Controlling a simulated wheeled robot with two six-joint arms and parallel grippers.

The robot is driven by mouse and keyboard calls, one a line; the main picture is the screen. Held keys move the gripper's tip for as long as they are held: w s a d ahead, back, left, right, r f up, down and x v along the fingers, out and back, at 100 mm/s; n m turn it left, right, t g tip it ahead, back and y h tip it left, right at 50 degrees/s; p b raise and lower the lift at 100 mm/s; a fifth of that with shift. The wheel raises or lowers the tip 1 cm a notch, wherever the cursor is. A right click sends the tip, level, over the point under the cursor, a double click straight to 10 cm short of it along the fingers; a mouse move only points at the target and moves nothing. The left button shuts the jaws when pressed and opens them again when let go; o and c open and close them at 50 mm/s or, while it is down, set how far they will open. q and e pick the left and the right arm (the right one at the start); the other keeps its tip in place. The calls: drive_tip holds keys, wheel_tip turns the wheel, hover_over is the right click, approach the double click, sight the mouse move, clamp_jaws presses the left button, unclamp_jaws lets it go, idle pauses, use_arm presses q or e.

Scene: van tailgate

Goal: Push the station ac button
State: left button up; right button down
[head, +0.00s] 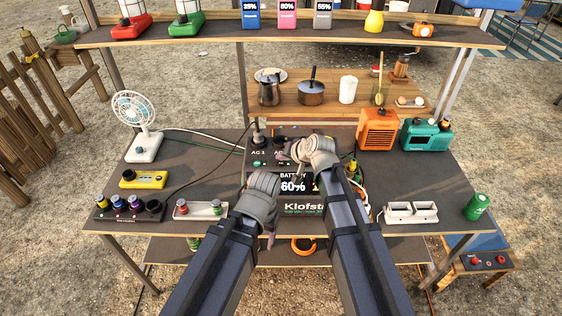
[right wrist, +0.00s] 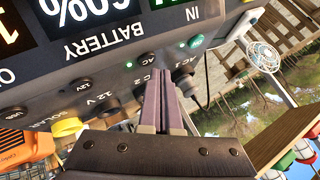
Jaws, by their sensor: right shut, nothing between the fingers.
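The dark power station (head: 262,208) stands mid-table, its display reading 60% under "BATTERY". In the right wrist view its face is upside down, with a round black button labelled AC (right wrist: 147,58) and a lit green light beside it. My right gripper (head: 282,156) is over the station's upper panel. In the wrist view its shut, empty fingers (right wrist: 158,72) have their tips just by the AC button; I cannot tell if they touch it. The fingers partly cover the AC 2 label. My left gripper (head: 268,241) hangs low before the station's front, its jaw state unclear.
A plug with a cable (right wrist: 188,86) sits in the AC 1 socket close beside my right fingers. A fan (head: 138,125), an orange box (head: 378,128) and a teal box (head: 426,135) stand around the station. A shelf (head: 200,38) spans above.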

sight(282, 166)
drive_tip(key=shift+r, duration=0.1)
wheel_tip(282, 166, up, 6)
drive_tip(key=p, duration=0.6)
idle(0.4)
drive_tip(key=s+d+f+n+g+h, duration=0.2)
drive_tip(key=s, duration=0.6)
drive_tip(key=s+d+f+n+g+h, duration=0.1)
drive_tip(key=s+f+g+h, duration=0.1)
drive_tip(key=s, duration=0.7)
drive_tip(key=s+d+f+n+g+h, duration=0.2)
drive_tip(key=s+g, duration=0.1)
drive_tip(key=s, duration=0.5)
drive_tip(key=shift+s+d+f+n+g+h, duration=0.3)
drive_tip(key=shift+s+f+g+h, duration=0.05)
drive_tip(key=shift+f+g+h, duration=0.05)
